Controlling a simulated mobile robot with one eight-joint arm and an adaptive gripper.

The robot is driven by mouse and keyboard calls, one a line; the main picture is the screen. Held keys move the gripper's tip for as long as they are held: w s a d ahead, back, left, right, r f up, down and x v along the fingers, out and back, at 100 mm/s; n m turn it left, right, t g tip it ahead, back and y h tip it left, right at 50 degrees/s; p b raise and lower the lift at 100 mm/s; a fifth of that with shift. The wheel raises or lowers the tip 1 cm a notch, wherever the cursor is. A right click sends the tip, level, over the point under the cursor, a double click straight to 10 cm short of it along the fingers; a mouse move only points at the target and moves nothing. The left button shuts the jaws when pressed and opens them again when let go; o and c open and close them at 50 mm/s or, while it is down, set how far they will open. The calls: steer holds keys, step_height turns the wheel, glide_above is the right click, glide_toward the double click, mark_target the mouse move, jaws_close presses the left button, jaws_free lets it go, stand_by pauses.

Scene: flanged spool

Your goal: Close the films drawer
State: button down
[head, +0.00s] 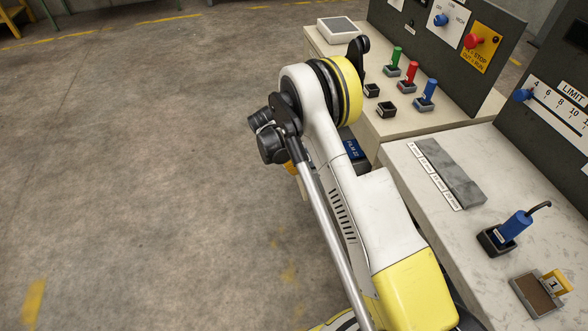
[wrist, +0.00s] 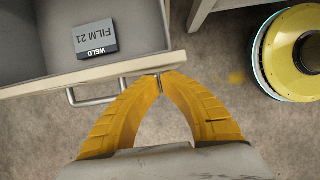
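The films drawer (wrist: 50,76) is pulled open in the wrist view, its pale front edge running across the picture. A grey box marked FILM 21 and WELD (wrist: 110,38) lies inside it. The drawer's metal bar handle (wrist: 92,101) is on the front, its right end close to my left finger. My gripper (wrist: 158,83) has its two yellow fingertips together at the drawer front, right of the handle. Nothing shows between the fingers; contact with the front cannot be told. In the head view my arm hides most of the drawer; a blue FILM 22 label (head: 352,149) shows beside it.
The bench top (head: 410,165) carries a grey slab (head: 452,172), a blue-handled tool in a holder (head: 513,226) and coloured handles in sockets. Control panels (head: 440,55) stand behind. The concrete floor (head: 130,160) at the left is clear.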

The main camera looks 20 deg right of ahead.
steer(key=shift+d, duration=0.1)
steer(key=d, duration=2.4)
steer(key=shift+d, duration=0.2)
